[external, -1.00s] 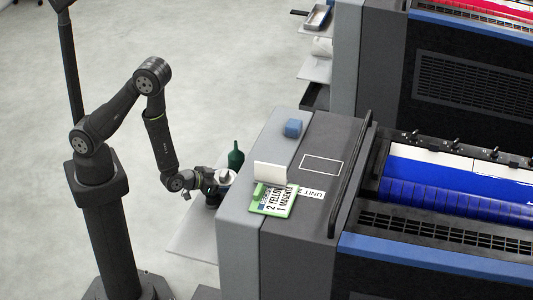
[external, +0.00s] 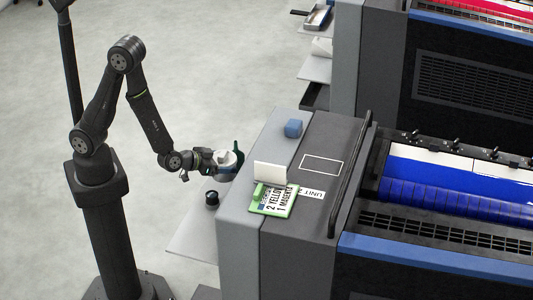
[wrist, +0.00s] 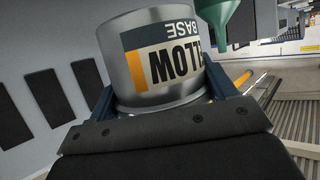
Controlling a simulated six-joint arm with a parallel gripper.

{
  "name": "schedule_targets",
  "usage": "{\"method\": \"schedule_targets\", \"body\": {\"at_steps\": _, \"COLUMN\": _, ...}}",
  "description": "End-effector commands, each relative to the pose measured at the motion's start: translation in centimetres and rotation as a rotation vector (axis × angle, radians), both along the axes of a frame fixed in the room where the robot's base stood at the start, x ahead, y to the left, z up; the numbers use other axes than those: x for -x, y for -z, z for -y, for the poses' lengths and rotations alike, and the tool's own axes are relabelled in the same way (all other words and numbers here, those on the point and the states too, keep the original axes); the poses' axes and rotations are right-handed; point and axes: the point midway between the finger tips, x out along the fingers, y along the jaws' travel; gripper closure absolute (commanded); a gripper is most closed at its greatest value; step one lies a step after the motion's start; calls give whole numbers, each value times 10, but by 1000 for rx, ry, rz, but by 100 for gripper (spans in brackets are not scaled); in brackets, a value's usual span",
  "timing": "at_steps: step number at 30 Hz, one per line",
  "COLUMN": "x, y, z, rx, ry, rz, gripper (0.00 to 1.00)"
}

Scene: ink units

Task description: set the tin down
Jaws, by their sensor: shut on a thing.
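The tin (external: 228,168) is a silver can with a label reading "LLOW BASE", upside down in the wrist view (wrist: 155,85). My gripper (external: 222,160) is shut on its sides, with one blue finger on each side in the wrist view (wrist: 160,98). The tin is held above the grey side shelf (external: 190,238), left of the press unit. The tin's underside and far side are hidden.
A dark green funnel-shaped thing (external: 239,150) stands just behind the tin. A small dark round thing (external: 211,199) is on the shelf.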

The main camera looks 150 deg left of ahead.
Motion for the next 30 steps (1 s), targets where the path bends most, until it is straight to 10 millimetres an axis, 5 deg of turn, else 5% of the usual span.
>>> {"method": "schedule_targets", "body": {"at_steps": 14, "x": -1, "y": -55, "z": -1, "rx": -7, "ry": -1, "rz": 7, "gripper": 66}}
{"method": "schedule_targets", "body": {"at_steps": 30, "x": 0, "y": -208, "z": 0, "rx": -8, "ry": -2, "rz": 12, "gripper": 66}}
